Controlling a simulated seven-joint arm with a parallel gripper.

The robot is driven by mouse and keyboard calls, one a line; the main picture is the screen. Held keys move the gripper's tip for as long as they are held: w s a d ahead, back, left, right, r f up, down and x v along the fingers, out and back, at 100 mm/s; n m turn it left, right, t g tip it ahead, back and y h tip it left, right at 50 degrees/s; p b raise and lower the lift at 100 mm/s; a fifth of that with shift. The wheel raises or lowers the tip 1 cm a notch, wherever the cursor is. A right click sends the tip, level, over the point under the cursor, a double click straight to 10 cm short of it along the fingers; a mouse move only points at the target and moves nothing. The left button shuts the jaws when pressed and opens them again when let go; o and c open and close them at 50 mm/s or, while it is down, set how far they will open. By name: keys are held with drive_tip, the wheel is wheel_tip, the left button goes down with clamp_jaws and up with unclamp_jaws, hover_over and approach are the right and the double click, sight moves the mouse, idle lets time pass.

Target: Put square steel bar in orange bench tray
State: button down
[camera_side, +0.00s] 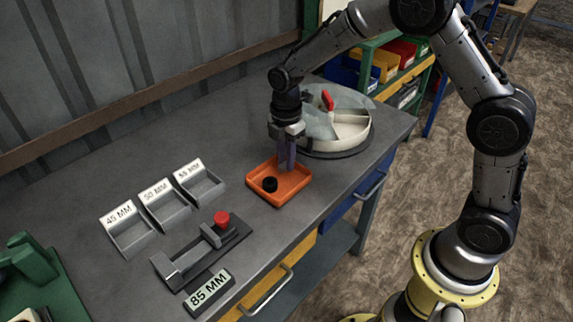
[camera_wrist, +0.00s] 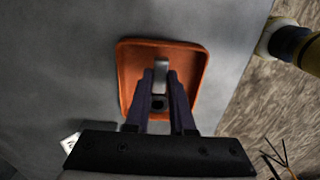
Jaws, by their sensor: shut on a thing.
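The orange bench tray (camera_side: 293,194) sits on the grey bench, and it also fills the middle of the wrist view (camera_wrist: 130,62). My gripper (camera_side: 287,165) points down over the tray's far part, with its fingertips at or just above the tray. In the wrist view my gripper (camera_wrist: 161,82) is shut on a grey square steel bar (camera_wrist: 161,70), which shows between the fingertips. The bar's lower end is hidden, so I cannot tell whether it touches the tray floor. A black round piece (camera_side: 269,184) with a hole lies in the tray.
A round divided bin (camera_side: 345,135) with a red handle stands close behind my gripper. Labelled grey trays (camera_side: 165,205) stand left, with a red-knobbed gauge (camera_side: 205,250) and an 85 MM sign (camera_side: 209,291) in front. The bench between the trays and the back wall is clear.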

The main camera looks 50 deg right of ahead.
drive_tip(key=shift+f, duration=1.1)
drive_tip(key=shift+f, duration=0.1)
drive_tip(key=c, duration=0.8)
unclamp_jaws()
drive_tip(key=shift+o, duration=0.2)
wheel_tip(320, 180, up, 12)
drive_tip(key=s+d+r+m+t, duration=0.1)
drive_tip(key=s+r+m+t, duration=0.1)
drive_tip(key=s+r+m, duration=0.4)
drive_tip(key=s+d+r+m+t, duration=0.2)
drive_tip(key=s+m, duration=1)
drive_tip(key=s, duration=0.8)
drive_tip(key=shift+s+t, duration=0.35)
drive_tip(key=shift+t, duration=0.45)
